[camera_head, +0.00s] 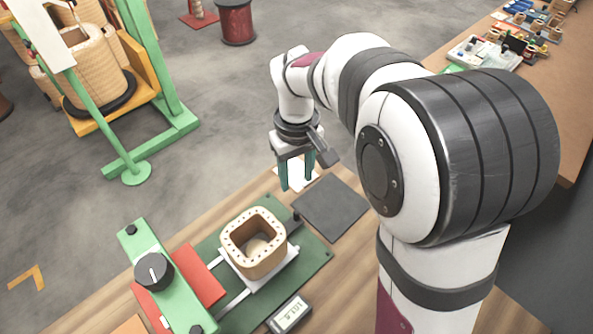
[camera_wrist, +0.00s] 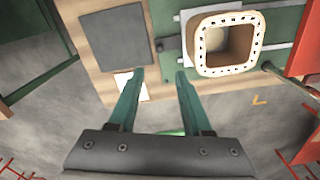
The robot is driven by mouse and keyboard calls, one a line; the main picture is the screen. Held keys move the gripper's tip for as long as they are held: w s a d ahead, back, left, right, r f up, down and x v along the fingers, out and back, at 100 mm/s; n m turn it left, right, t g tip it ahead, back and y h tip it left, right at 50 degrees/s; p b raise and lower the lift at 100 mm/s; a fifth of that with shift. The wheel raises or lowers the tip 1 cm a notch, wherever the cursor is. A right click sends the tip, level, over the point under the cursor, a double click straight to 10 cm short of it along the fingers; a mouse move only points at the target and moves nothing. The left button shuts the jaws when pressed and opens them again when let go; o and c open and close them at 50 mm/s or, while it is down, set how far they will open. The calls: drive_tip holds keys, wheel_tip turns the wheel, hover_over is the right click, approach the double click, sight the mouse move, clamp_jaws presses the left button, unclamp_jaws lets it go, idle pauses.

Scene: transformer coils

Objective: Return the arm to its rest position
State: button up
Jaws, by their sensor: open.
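My gripper (camera_head: 297,172) hangs above the far edge of the wooden bench in the head view, with its two green fingers pointing down, apart and empty. In the wrist view my gripper (camera_wrist: 160,82) shows its fingers spread with nothing between them. A tan square coil (camera_head: 254,243) with a ring of dark holes in its rim sits on a white plate of the green fixture (camera_head: 318,256). The coil also shows in the wrist view (camera_wrist: 227,65), to the right of the fingers and apart from them.
A dark square mat (camera_head: 331,208) lies bare beside the fixture. A green bar with a black knob (camera_head: 154,271) and a red block (camera_head: 198,276) stand at the fixture's left. A small display box (camera_head: 289,313) is in front. Cluttered bench (camera_head: 480,52) at upper right.

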drive_tip(key=shift+r, duration=0.3)
drive_tip(key=s+d+r+m, duration=0.1)
drive_tip(key=s+d+m, duration=0.1)
drive_tip(key=s+m, duration=0.2)
drive_tip(key=s+d+r+m+y, duration=0.1)
drive_tip(key=s+d+m, duration=0.2)
drive_tip(key=s, duration=0.8)
drive_tip(key=s+d+r+m, duration=0.1)
drive_tip(key=s+d+m, duration=0.2)
drive_tip(key=s, duration=0.5)
drive_tip(key=shift+m+y, duration=0.4)
drive_tip(key=shift+m, duration=0.4)
